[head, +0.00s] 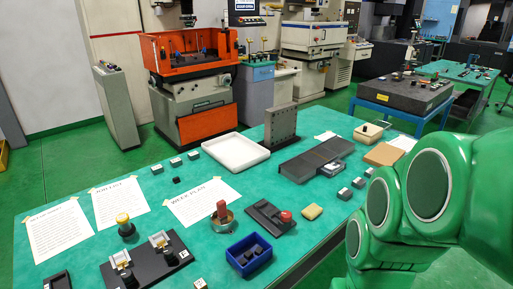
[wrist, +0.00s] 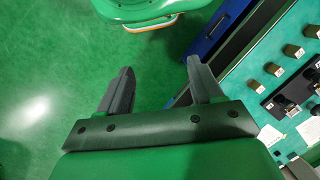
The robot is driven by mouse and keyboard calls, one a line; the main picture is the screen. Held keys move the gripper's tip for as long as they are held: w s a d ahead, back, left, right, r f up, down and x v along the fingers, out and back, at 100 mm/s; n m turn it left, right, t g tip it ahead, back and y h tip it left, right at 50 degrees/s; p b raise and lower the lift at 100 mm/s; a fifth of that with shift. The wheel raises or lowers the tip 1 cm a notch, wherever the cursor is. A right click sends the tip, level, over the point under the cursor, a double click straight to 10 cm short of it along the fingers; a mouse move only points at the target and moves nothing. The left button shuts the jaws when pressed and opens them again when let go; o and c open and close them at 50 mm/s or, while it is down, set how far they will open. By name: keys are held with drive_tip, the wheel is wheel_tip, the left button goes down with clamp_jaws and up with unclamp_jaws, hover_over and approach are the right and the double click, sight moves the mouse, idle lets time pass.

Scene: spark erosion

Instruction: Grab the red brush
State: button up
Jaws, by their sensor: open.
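A reddish-brown upright piece (head: 221,209), which looks like the red brush, stands in a round metal dish (head: 222,224) on the green table. Its details are too small to make out. A red round knob-like top (head: 286,216) sits on a black holder (head: 268,216) just to its right. My gripper (wrist: 160,72) is open and empty in the wrist view, over bare green floor and apart from the table at the right. My gripper is not visible in the head view, where my green arm fills the right side.
The green table (head: 150,205) is crowded. A blue bin (head: 249,255) and a black board with fittings (head: 147,264) stand in front of the dish.

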drive_tip(key=w+a+r+y, duration=0.1)
drive_tip(key=w+a+y, duration=0.2)
drive_tip(key=a, duration=0.4)
drive_tip(key=w+a+r+m+g+y, duration=0.1)
drive_tip(key=w+a+y, duration=0.15)
drive_tip(key=a, duration=0.55)
drive_tip(key=w+a+r+y, duration=0.1)
drive_tip(key=w+a+y, duration=0.2)
drive_tip(key=a, duration=0.4)
drive_tip(key=w+a+r+m+y, duration=0.2)
drive_tip(key=w+a+r+y, duration=0.15)
drive_tip(key=w+a, duration=0.2)
drive_tip(key=m+t, duration=1.2)
drive_tip(key=m, duration=0.8)
hover_over(223, 210)
drive_tip(key=s, duration=0.5)
wheel_tip(223, 210, down, 15)
drive_tip(key=d+f+m+h, duration=0.1)
drive_tip(key=f, duration=0.2)
drive_tip(key=w+d+f+m+h, duration=0.1)
drive_tip(key=f, duration=0.3)
drive_tip(key=w+d+f+m+h, duration=0.1)
drive_tip(key=f+m, duration=0.1)
drive_tip(key=f, duration=0.1)
drive_tip(key=shift+d+f, duration=0.1)
drive_tip(key=shift+f, duration=0.15)
drive_tip(key=shift+x, duration=3.85)
drive_tip(key=shift+w+d+r, duration=0.1)
drive_tip(key=c, duration=1.1)
